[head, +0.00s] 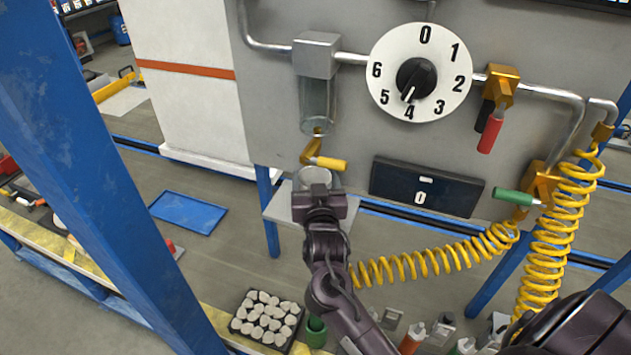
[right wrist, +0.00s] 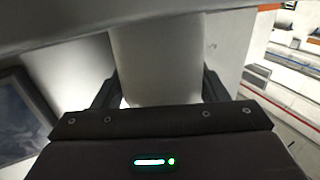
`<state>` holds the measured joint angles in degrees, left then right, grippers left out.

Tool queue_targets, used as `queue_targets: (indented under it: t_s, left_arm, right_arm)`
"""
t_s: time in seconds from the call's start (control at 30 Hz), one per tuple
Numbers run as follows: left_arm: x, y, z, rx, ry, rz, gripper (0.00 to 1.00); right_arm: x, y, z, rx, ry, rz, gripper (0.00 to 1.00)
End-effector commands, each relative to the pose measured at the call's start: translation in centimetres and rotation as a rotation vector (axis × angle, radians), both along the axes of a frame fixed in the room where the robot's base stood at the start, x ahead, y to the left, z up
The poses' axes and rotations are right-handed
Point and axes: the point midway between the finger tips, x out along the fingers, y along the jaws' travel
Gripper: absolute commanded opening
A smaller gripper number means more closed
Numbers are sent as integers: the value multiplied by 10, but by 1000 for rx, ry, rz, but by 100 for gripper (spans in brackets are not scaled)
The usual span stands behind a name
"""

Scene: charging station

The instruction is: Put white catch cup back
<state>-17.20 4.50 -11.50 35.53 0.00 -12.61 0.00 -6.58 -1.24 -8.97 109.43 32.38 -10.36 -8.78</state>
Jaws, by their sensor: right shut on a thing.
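The white catch cup (head: 314,177) is at the small grey shelf (head: 279,208) on the panel front, below the yellow-handled drain valve (head: 325,161) and the clear glass cylinder (head: 317,103). My right gripper (head: 318,190) is shut on the cup from the near side and hides its lower part. In the right wrist view, the pale cup (right wrist: 157,60) stands between the two dark fingers of my right gripper (right wrist: 158,88). I cannot tell whether the cup's base touches the shelf. My left gripper is not in view.
A dial (head: 419,70) and a black display (head: 424,188) are right of the cup. Yellow coiled hoses (head: 550,265) hang at the right. A blue post (head: 95,150) stands at the left. A tray of pale pieces (head: 265,321) and small items lie below.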

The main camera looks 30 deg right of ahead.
Motion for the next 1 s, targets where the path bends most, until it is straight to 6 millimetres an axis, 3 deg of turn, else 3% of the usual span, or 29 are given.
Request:
queue_targets:
  t_s: [0.1, 0.13, 0.2, 0.57, 1.0]
  left_arm:
    - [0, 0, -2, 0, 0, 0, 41]
    - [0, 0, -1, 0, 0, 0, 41]
    - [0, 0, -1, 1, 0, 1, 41]
    - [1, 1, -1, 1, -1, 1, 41]
    - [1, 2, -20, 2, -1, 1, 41]
  right_arm:
    - [0, 0, -4, 0, 0, 0, 44]
    - [0, 0, -3, 0, 0, 0, 70]
    - [0, 0, -3, 0, 1, 0, 76]
    - [-4, 2, -1, 1, 2, 1, 76]
    - [-85, 36, -2, 2, 3, 0, 76]
